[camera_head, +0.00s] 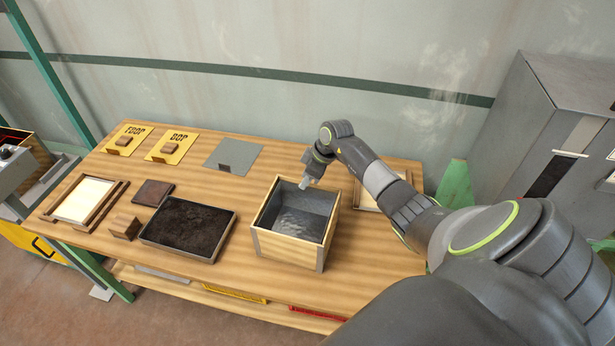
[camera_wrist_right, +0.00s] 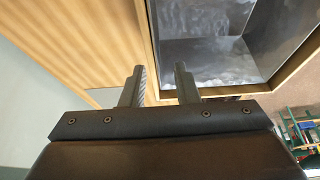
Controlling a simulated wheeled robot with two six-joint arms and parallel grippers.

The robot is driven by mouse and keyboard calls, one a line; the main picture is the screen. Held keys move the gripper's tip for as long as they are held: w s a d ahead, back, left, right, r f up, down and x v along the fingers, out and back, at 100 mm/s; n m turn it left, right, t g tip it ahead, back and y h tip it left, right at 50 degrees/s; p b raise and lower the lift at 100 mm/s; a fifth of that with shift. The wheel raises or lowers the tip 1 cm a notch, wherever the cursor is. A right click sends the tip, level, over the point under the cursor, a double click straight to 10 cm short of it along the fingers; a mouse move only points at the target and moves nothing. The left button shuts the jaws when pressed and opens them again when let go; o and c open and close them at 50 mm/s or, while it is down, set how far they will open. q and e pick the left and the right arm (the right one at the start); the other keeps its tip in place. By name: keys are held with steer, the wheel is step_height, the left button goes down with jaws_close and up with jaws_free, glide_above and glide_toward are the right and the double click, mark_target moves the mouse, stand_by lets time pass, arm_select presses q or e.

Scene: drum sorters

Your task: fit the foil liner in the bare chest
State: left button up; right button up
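A wooden chest (camera_head: 283,248) with metal corner strips stands open on the table, right of the middle. Grey, crinkled foil-like lining (camera_head: 301,222) covers its inner walls and floor; it also shows in the right wrist view (camera_wrist_right: 200,50). My right gripper (camera_head: 306,183) is above the far rim of the chest. In the right wrist view its two fingers (camera_wrist_right: 160,72) stand apart with nothing between them, beside the chest's wooden rim (camera_wrist_right: 145,45). I cannot tell whether the fingers touch the rim. My left gripper is not in view.
A dark soil-filled tray (camera_head: 150,244), wooden blocks (camera_head: 124,227) and a framed white panel (camera_head: 83,200) lie left of the chest. Yellow cards (camera_head: 172,147) and a grey plate (camera_head: 233,155) lie at the back. A grey cabinet (camera_head: 525,120) stands at the right.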

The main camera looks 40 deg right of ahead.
steer(key=shift+d+f, duration=0.1)
steer(key=b+v, duration=0.3)
steer(key=v, duration=1.4)
steer(key=shift+r+b, duration=0.25)
steer(key=shift+b, duration=0.1)
steer(key=shift+w+f, duration=0.1)
